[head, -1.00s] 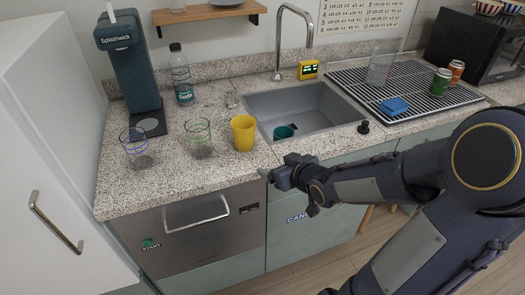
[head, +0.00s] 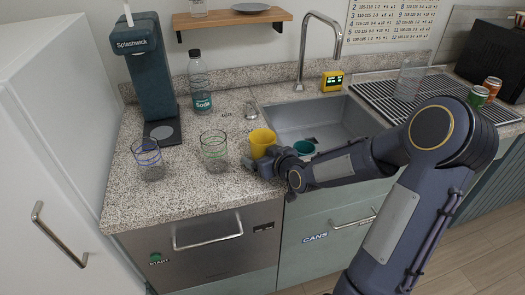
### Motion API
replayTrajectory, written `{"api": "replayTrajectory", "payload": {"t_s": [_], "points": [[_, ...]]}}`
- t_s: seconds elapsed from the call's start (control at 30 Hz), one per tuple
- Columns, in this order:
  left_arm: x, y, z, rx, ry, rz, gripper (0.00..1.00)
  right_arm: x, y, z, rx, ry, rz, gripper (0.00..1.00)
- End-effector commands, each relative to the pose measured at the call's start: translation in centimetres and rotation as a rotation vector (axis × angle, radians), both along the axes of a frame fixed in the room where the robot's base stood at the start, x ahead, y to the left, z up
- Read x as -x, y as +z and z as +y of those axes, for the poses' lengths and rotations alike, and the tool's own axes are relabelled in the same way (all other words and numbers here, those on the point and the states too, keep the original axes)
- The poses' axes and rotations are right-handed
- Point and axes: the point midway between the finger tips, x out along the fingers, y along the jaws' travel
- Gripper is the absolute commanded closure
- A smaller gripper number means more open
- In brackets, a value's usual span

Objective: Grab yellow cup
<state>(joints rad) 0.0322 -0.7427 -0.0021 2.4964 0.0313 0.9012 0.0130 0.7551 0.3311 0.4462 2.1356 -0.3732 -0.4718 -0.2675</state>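The yellow cup (head: 262,141) stands upright on the speckled counter, close to the left edge of the sink. My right gripper (head: 256,162) is at the cup's lower front, and its dark body hides the cup's base. I cannot tell whether the fingers are around the cup or only beside it, or how far apart they are. My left gripper is not in view.
A green-rimmed glass (head: 214,150) and a blue-rimmed glass (head: 148,158) stand left of the cup. A soda bottle (head: 200,85) and a Splashwick dispenser (head: 150,75) stand behind. The sink (head: 330,115) holds a teal cup (head: 304,148).

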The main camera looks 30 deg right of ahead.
Motion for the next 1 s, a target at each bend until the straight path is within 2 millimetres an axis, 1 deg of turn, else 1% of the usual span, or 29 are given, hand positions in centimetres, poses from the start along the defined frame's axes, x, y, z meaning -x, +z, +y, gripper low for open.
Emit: {"api": "replayTrajectory", "payload": {"t_s": [0.03,0.07,0.4,0.43,0.77,0.87,1.0], "points": [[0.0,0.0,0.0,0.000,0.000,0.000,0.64,0.0,0.0,0.0,0.000,0.000,0.000,0.17],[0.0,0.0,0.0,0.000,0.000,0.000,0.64,0.0,0.0,0.0,0.000,0.000,0.000,0.19],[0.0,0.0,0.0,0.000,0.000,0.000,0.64,0.0,0.0,0.0,0.000,0.000,0.000,0.64],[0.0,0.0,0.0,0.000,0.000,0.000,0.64,0.0,0.0,0.0,0.000,0.000,0.000,0.66],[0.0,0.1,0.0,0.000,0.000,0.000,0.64,0.0,0.4,0.0,0.001,0.000,-0.001,0.66],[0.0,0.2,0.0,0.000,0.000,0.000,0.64,0.0,1.1,0.0,0.000,0.000,-0.002,0.66],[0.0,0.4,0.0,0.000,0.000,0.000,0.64,0.0,2.5,0.0,0.001,0.000,-0.003,0.66]]}}
